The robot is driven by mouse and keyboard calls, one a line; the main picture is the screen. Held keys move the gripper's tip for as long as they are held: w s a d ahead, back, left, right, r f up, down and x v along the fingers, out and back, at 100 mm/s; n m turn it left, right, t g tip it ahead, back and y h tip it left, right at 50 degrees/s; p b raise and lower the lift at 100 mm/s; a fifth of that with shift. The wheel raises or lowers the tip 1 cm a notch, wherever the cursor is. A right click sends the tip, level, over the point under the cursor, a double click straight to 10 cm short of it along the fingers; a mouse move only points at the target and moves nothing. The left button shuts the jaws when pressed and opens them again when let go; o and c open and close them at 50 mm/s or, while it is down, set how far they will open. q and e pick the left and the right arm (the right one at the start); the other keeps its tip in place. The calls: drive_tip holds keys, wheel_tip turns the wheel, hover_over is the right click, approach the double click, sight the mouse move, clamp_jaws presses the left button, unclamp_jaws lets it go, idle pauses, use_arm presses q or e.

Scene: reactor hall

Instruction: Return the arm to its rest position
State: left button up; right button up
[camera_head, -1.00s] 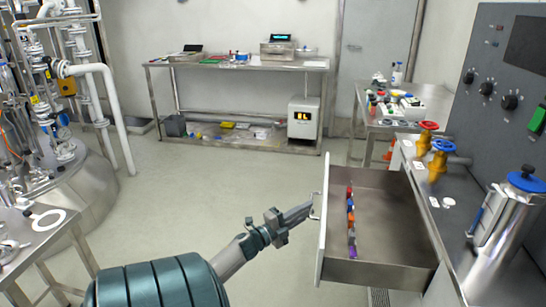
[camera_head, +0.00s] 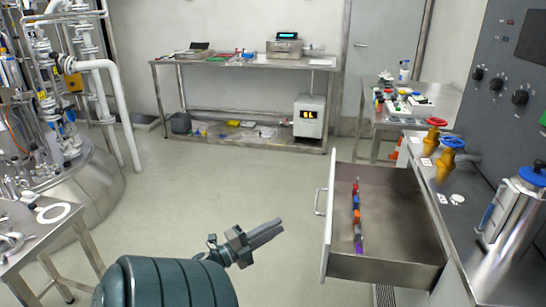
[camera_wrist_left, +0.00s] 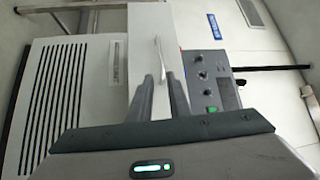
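My left gripper (camera_head: 279,227) reaches in from the bottom left, in the free space left of the open drawer. Its fingers point toward the drawer front but stay clear of the handle (camera_head: 319,201). In the left wrist view the two fingers (camera_wrist_left: 160,78) stand a little apart with nothing held between them. The handle (camera_wrist_left: 159,58) shows beyond the fingertips there, on the pale drawer front. My right arm and gripper are not in view.
The drawer (camera_head: 400,268) is pulled out below the right-hand counter, with a row of small coloured items (camera_head: 357,215) inside. A steel table (camera_head: 48,235) stands at left. A bench (camera_head: 250,64) is at the back. The floor (camera_head: 215,180) between is clear.

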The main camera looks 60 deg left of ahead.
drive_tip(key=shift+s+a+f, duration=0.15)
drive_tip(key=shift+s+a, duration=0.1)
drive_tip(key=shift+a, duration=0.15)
